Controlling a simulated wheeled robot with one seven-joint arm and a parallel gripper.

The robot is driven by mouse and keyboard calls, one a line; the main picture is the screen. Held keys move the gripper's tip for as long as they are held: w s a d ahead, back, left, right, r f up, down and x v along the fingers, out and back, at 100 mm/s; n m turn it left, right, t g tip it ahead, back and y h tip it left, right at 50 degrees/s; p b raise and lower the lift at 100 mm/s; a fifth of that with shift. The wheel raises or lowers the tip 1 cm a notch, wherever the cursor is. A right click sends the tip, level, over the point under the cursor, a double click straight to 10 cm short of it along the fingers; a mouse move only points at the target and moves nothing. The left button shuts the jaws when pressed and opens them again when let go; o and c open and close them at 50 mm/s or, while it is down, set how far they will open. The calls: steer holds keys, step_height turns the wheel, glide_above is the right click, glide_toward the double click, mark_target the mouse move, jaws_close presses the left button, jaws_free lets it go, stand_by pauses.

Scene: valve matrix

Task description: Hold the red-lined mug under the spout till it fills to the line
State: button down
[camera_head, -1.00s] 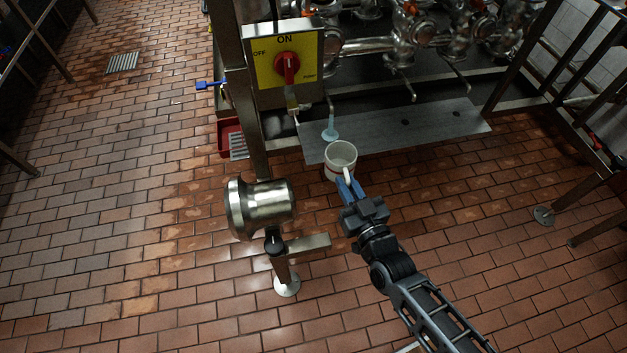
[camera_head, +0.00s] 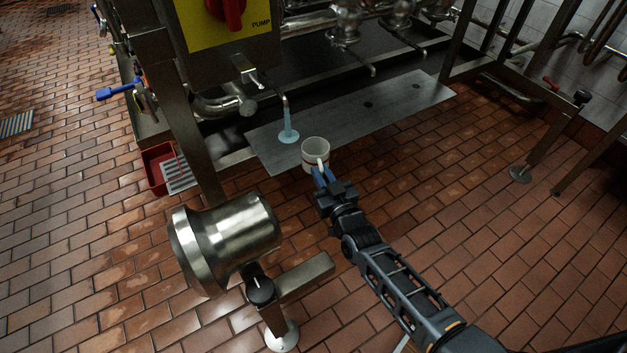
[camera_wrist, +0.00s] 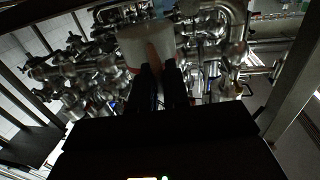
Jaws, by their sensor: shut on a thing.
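The white mug (camera_head: 315,148) has a red band low on its outside. My gripper (camera_head: 322,176) is shut on its handle and holds it roughly upright at the near edge of the grey metal plate, as seen in the head view. In the wrist view the mug (camera_wrist: 146,42) is ahead of the dark fingers (camera_wrist: 159,75), with the handle between them. A small metal tap (camera_head: 247,72), perhaps the spout, hangs under the yellow pump panel (camera_head: 218,22), up and left of the mug and apart from it. I cannot make out any liquid inside the mug.
A red bin (camera_head: 154,172) is on the floor at left. A steel drum-shaped part on a post (camera_head: 228,240) stands at near left.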

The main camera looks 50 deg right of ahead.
mark_target(304, 151)
steer(key=shift+w+d+f, duration=0.3)
steer(key=shift+d+f, duration=0.05)
steer(key=shift+d, duration=0.05)
steer(key=shift+w+a+b+x, duration=0.15)
steer(key=shift+b+x, duration=0.3)
steer(key=shift+x, duration=1.1)
steer(key=shift+w+a+b+x, duration=0.1)
steer(key=shift+a+b+x, duration=0.3)
steer(key=shift+x, duration=1.1)
steer(key=shift+a+b+x, duration=0.1)
steer(key=shift+b+x, duration=0.45)
steer(key=shift+x, duration=1)
steer(key=shift+a+b+x, duration=0.2)
steer(key=shift+b+x, duration=0.45)
steer(key=shift+x, duration=0.75)
steer(key=shift+a+b+x, duration=0.15)
steer(key=shift+b+x, duration=0.45)
steer(key=shift+x, duration=0.85)
steer(key=shift+w+d+f, duration=0.15)
steer(key=shift+w+d, duration=0.05)
steer(key=shift+w, duration=0.5)
